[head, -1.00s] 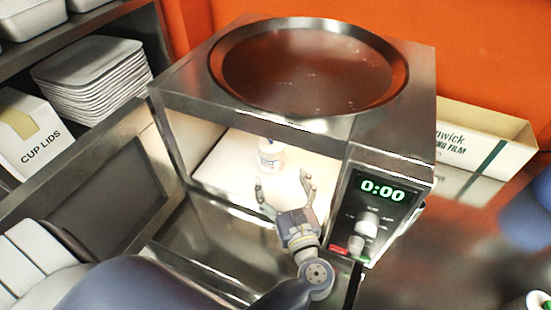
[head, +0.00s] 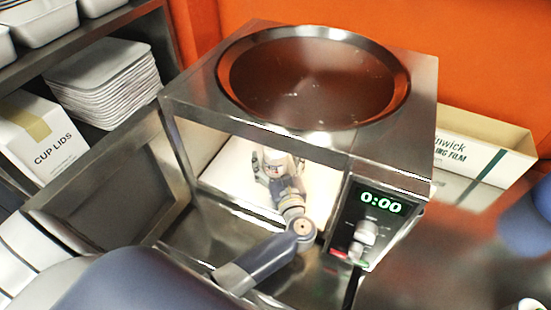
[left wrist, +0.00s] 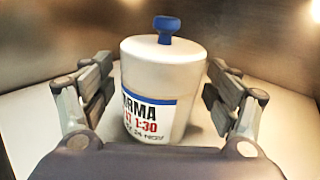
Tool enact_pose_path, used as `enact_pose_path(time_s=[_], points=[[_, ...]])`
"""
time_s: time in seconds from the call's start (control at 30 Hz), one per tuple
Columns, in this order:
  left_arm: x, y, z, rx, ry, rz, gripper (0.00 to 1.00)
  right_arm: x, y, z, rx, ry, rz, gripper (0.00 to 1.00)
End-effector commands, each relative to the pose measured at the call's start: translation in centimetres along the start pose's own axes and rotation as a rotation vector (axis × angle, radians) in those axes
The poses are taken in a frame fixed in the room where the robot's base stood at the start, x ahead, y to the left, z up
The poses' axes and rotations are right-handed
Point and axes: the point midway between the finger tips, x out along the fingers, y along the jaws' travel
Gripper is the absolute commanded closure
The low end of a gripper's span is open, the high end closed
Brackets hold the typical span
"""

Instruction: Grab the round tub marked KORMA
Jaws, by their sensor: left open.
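The round tub marked KORMA (left wrist: 163,75) is white with a blue-edged label and a blue knob on its lid. It stands upright inside the lit microwave-like oven, and its label reads "RMA" where the left edge is cut off. In the head view the tub (head: 275,154) is partly hidden by my left gripper (head: 277,166). My left gripper is open inside the oven, with one finger on each side of the tub. In the left wrist view the fingers appear not closed on it. My right gripper is not in view.
The oven (head: 255,133) has a steel casing, a round dark dish on top and a control panel (head: 375,225) reading 0:00. Its open door (head: 105,195) is at the left. A CUP LIDS box (head: 45,148) and stacked trays (head: 105,80) stand at the left; a film box (head: 480,150) stands at the right.

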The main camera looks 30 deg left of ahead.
Motion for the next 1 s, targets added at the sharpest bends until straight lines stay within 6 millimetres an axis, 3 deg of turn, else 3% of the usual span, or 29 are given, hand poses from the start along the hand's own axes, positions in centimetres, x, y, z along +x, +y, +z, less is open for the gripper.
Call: enact_pose_path(time_s=[0.2,0.47,0.53,0.57,1.0], points=[[0.1,0.0,-0.1,0.000,0.001,0.000,0.19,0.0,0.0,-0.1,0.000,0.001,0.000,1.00],[0.1,0.0,-0.1,0.000,0.001,-0.001,0.75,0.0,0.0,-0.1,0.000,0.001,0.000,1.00],[0.1,0.0,0.0,0.000,-0.001,-0.001,0.76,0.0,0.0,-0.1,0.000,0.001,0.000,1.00],[0.1,0.0,0.0,0.000,-0.001,-0.001,0.80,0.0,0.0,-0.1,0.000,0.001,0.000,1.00],[0.1,-0.1,1.0,-0.003,0.000,-0.001,0.80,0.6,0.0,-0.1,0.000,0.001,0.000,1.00]])
